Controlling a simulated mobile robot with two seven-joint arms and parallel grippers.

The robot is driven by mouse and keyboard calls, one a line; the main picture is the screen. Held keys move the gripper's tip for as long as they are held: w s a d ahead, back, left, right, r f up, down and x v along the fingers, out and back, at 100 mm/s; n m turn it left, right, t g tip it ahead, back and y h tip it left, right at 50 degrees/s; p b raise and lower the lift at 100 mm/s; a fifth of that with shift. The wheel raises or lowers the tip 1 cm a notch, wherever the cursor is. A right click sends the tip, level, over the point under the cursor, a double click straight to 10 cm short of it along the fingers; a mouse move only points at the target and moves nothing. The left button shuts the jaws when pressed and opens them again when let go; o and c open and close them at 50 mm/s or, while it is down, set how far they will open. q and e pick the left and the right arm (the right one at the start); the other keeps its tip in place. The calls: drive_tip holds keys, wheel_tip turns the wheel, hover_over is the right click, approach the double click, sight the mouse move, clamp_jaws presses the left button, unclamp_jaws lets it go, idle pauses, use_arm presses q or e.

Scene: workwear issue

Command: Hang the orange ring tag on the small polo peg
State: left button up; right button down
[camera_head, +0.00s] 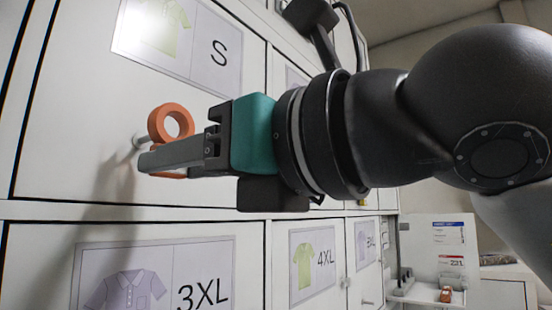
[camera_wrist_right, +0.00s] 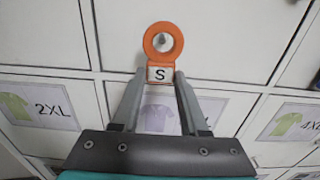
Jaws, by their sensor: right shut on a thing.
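The orange ring tag (camera_head: 158,126) is held upright in front of a white door marked S. My right gripper (camera_head: 158,162) is shut on its lower part. In the right wrist view, the ring (camera_wrist_right: 148,42) stands above the fingertips (camera_wrist_right: 160,78), with a white S label (camera_wrist_right: 160,74) on its body. A short pale peg (camera_head: 139,140) shows just left of the ring in the head view. Through the ring's hole, a round peg end (camera_wrist_right: 163,41) shows in the right wrist view. I cannot tell whether it is inside the hole or behind it. My left gripper is out of view.
The S door carries a card with a pale green shirt (camera_head: 157,24). Below are doors with 3XL (camera_head: 200,296) and 4XL (camera_head: 325,258) cards. A white stand with a small orange object (camera_head: 446,294) is at the lower right. Free room lies left of my right gripper.

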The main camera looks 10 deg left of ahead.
drive_tip(key=shift+p+x, duration=0.6)
drive_tip(key=shift+x, duration=0.7)
drive_tip(key=shift+w+a+f, duration=0.2)
drive_tip(key=shift+a+f, duration=0.05)
drive_tip(key=shift+a, duration=0.3)
drive_tip(key=shift+w+a+f, duration=0.2)
drive_tip(key=shift+a, duration=0.3)
drive_tip(key=shift+w+a+b, duration=0.1)
drive_tip(key=shift+b, duration=0.4)
drive_tip(key=shift+r, duration=0.1)
drive_tip(key=shift+c, duration=1.8)
unclamp_jaws()
